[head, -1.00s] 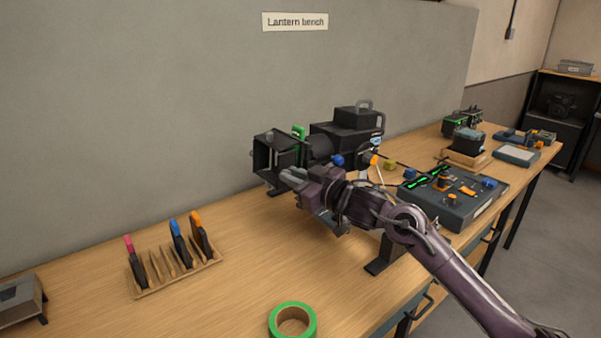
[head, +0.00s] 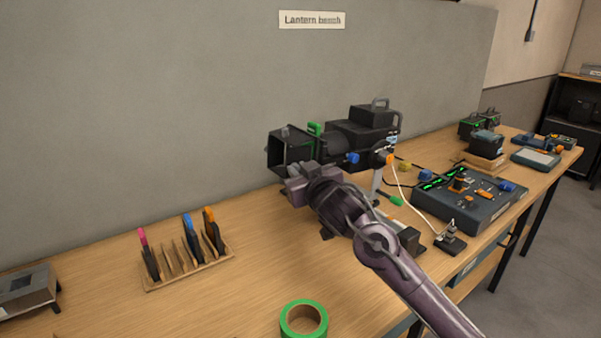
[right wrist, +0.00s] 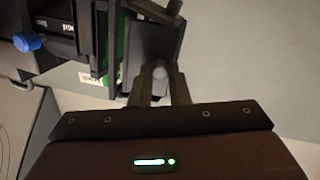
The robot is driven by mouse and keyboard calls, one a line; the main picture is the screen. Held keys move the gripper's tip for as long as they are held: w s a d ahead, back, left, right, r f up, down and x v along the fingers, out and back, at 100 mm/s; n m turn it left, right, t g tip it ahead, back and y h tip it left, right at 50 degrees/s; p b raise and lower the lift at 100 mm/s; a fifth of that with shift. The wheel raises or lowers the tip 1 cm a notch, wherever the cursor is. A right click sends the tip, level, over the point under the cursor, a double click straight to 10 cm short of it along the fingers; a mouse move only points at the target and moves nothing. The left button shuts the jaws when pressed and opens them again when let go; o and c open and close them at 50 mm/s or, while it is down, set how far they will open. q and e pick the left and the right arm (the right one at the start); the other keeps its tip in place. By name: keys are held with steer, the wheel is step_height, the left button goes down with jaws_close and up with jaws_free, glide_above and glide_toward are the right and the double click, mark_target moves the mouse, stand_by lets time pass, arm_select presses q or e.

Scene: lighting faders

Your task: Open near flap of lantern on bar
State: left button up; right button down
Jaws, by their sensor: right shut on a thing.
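The black lantern (head: 365,128) stands at the back of the bench, its square front frame (head: 285,150) facing left. A green tab (head: 315,128) is on its top and a blue knob (head: 352,158) on its near side. My right gripper (head: 296,180) is at the near side of that front frame. In the right wrist view my right gripper (right wrist: 160,85) is shut on the grey knob (right wrist: 160,72) of a black flap (right wrist: 152,42). The arm partly hides this flap in the head view, so its angle is hard to tell there. My left gripper is out of view.
A wooden rack (head: 190,272) with colour-tabbed slides and a green tape roll (head: 304,320) lie in front on the bench. A control desk (head: 470,210) and a white cable (head: 402,185) are to the right. A grey wall stands close behind the lantern.

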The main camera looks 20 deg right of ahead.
steer(key=c, duration=1.4)
jaws_free()
steer(key=shift+o, duration=0.2)
steer(key=s+b, duration=0.1)
steer(key=s, duration=0.6)
steer(key=shift+s+d+r, duration=0.3)
steer(key=shift+s+d, duration=0.05)
steer(key=shift+d, duration=0.1)
